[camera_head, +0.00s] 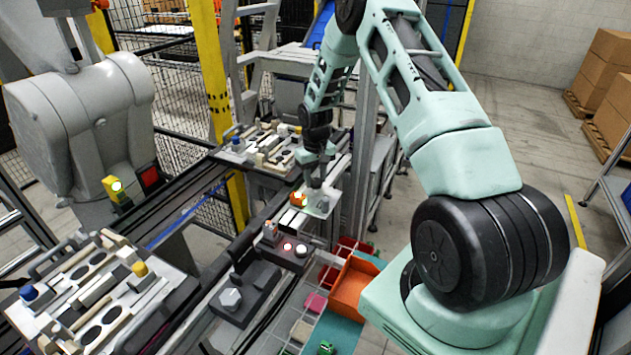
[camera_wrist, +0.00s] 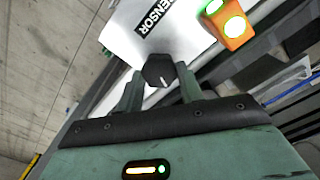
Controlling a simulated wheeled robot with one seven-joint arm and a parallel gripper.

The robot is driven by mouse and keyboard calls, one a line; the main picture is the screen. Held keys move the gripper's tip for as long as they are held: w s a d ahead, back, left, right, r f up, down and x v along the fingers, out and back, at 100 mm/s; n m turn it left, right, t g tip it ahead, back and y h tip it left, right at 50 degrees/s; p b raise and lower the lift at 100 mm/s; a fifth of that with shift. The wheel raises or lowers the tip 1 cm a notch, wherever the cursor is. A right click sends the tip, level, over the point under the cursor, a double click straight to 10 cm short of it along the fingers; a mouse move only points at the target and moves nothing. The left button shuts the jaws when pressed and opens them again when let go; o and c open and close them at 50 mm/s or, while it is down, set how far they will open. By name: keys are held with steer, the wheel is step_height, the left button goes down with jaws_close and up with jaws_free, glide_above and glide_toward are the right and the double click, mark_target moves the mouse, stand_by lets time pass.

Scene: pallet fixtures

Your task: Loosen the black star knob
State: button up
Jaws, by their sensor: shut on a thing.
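The black star knob (camera_wrist: 158,70) sits at the lower edge of a white plate labelled "SENSOR" (camera_wrist: 120,35) in the wrist view. A white line marks its face. My gripper (camera_wrist: 160,88) has a finger on each side of the knob and is shut on it. In the head view my gripper (camera_head: 314,182) is at the white plate (camera_head: 326,201), beside a small orange lit unit (camera_head: 298,199). The knob is too small and hidden to make out there. The orange unit with green lights also shows in the wrist view (camera_wrist: 228,24).
Pallet fixtures with pegs and blocks stand at the back (camera_head: 262,150) and at the left front (camera_head: 85,290). An orange bin (camera_head: 355,285) and a compartment tray lie below the plate. A yellow post (camera_head: 208,70) and rails stand close to the arm. Open floor lies to the right.

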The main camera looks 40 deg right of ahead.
mark_target(315, 180)
steer(key=n+b, duration=0.1)
steer(key=n, duration=0.5)
steer(key=shift+n, duration=0.3)
stand_by(0.4)
steer(key=o, duration=1)
steer(key=shift+r, duration=0.15)
step_height(315, 180, up, 17)
steer(key=b, duration=0.3)
steer(key=shift+b, duration=0.35)
